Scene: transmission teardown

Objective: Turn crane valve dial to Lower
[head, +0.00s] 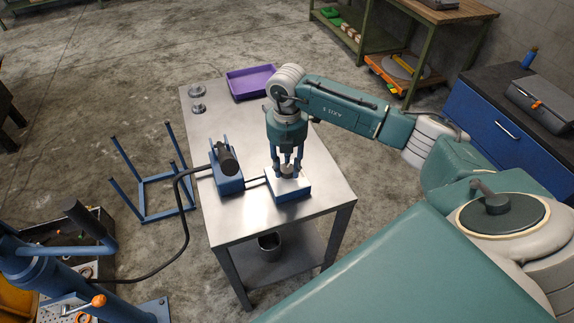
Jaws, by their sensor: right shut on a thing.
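The crane valve is a small blue block (292,194) with a pale top plate, on the steel table (318,213). Its dial (287,170) is a small grey knob on top of the plate, mostly hidden between my fingers. My right gripper (287,168) points straight down from above and is shut on the dial. The dial's pointer and any Lower marking are too small or hidden to read. My left gripper is not in view.
A blue hand pump (228,178) with a dark cylinder stands left of the valve. Its black hose (185,225) runs to the blue crane (60,265) at lower left. A purple tray (250,82) and small metal parts (198,98) lie at the table's far end.

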